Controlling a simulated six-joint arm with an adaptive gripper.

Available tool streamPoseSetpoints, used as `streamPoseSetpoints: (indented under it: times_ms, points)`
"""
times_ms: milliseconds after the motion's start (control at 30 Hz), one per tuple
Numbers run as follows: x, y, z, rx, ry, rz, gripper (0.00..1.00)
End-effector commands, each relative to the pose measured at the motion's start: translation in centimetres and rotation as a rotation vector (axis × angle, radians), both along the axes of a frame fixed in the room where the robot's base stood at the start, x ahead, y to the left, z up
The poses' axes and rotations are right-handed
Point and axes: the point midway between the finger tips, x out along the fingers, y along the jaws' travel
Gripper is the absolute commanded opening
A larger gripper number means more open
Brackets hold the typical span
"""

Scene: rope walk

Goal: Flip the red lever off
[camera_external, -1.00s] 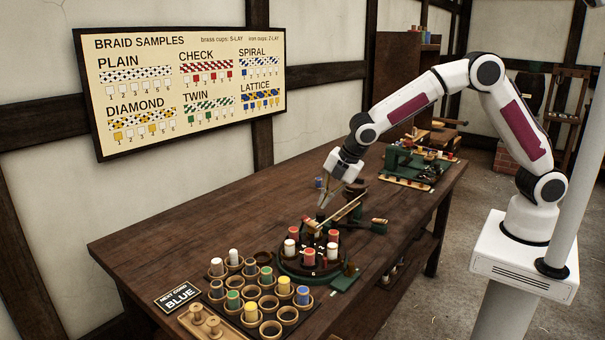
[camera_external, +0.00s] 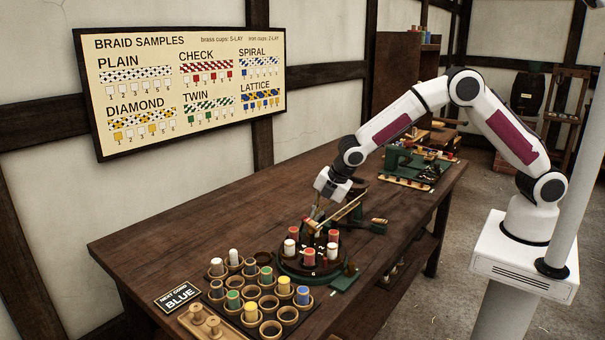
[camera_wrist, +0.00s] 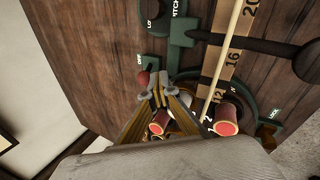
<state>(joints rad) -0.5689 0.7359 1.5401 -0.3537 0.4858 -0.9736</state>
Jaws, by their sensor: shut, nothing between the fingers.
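The red lever shows in the wrist view as a small red knob (camera_wrist: 142,78) beside a green plate marked OFF. My gripper (camera_wrist: 157,96) is shut and empty, its fingertips just below and right of the knob in the picture. The knob looks very close to the fingertips; whether they touch I cannot tell. In the external view my gripper (camera_external: 316,212) points down behind the round braiding machine (camera_external: 288,272). I cannot pick out the lever there.
Red and white bobbins (camera_external: 335,236) stand upright on the machine. A pale rod and a numbered scale (camera_wrist: 228,60) run past my gripper on the right. A rack of wooden cups (camera_external: 270,328) stands at the front.

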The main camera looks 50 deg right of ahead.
Motion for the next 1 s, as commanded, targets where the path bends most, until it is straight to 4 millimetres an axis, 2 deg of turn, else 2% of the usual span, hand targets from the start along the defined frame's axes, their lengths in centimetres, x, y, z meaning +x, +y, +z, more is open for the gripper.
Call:
streamPoseSetpoints:
  times_ms: [1000]
  points:
    - [0.87,-0.01,0.55,0.000,0.001,0.000,0.00]
